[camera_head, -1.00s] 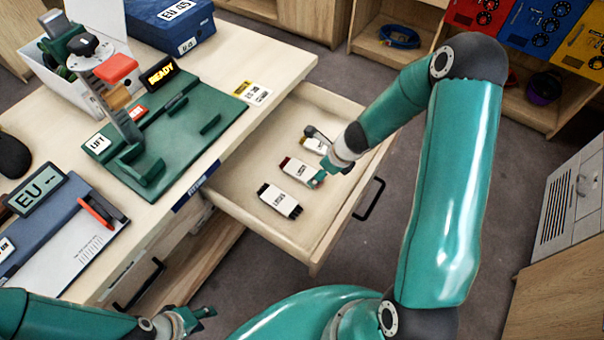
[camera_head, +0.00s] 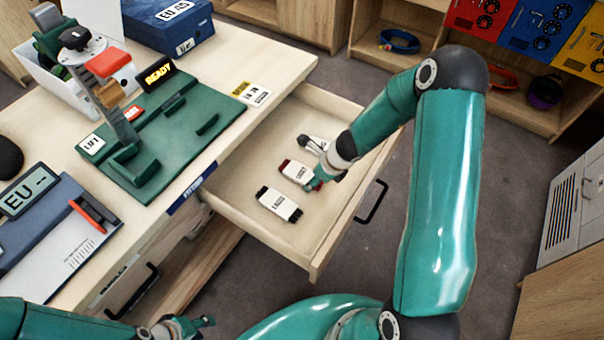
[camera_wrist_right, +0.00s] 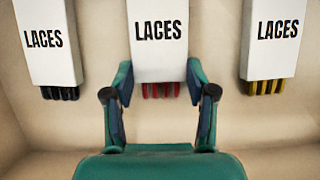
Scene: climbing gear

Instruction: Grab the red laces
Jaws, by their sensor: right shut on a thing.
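The red laces (camera_head: 297,173) are a white LACES pack with red lace ends, in the open drawer. The right wrist view shows the pack (camera_wrist_right: 159,40) between the fingers of my right gripper (camera_wrist_right: 159,85), which is shut on its lower end. In the head view my right gripper (camera_head: 314,166) covers the pack's right end. A black-laced pack (camera_head: 278,205) lies nearer in the drawer, and it shows at left in the wrist view (camera_wrist_right: 48,40). A yellow-laced pack (camera_wrist_right: 273,38) is at right there. My left gripper (camera_head: 195,325) is low at the picture's bottom edge, its fingers partly cut off.
The drawer (camera_head: 320,240) is pulled out, with bare floor inside and raised walls around. Shelves stand behind.

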